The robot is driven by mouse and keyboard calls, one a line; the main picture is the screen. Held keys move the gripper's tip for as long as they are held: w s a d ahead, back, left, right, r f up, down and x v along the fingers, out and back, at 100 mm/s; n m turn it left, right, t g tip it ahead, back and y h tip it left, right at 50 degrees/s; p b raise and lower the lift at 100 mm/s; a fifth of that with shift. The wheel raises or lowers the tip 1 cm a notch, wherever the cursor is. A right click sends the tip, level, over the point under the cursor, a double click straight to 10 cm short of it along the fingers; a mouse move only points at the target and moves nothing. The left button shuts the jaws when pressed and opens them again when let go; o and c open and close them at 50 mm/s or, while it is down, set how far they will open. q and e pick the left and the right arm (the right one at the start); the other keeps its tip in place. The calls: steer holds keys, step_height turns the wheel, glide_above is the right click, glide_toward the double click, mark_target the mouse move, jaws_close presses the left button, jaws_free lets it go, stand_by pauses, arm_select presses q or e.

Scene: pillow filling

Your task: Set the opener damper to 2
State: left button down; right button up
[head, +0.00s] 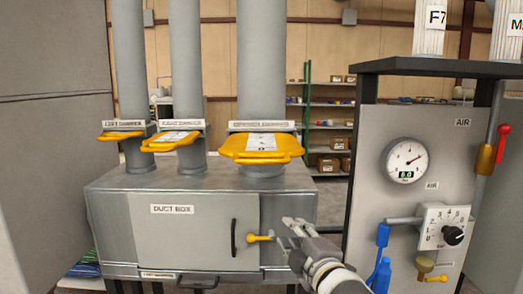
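Three grey vertical ducts rise from a grey metal duct box (155,235). Each has a yellow-handled damper plate at its foot with a white label above. The right, widest duct has the largest yellow damper (262,158), with a white scale plate on top; its label (262,126) seems to read OPENER DAMPER, and its setting is too small to read. The left damper (122,136) and middle damper (173,141) are smaller. My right gripper (285,232) is below the largest damper, in front of the box's right part and apart from the damper. Its finger opening is unclear. My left gripper is out of view.
The box door has a black handle (233,238) and a yellow knob (254,238) close to my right gripper. At right a grey panel holds a pressure gauge (405,160) and a dial box (443,227). Shelves stand behind.

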mark_target(262, 164)
steer(key=s+a+r+n+t+y+p, duration=0.25)
steer(key=s+r+n, duration=0.25)
steer(key=s+r, duration=0.8)
steer(key=shift+g+y, duration=0.25)
steer(key=shift+g, duration=0.1)
steer(key=x, duration=0.3)
steer(key=r+p+x, duration=0.1)
steer(key=x, duration=0.3)
steer(key=r+p+x, duration=0.1)
steer(key=x, duration=0.3)
steer(key=shift+s+r, duration=0.1)
steer(key=shift+r, duration=0.05)
steer(key=shift+p+x, duration=0.3)
steer(key=shift+x, duration=0.6)
steer(key=shift+c, duration=0.5)
jaws_close()
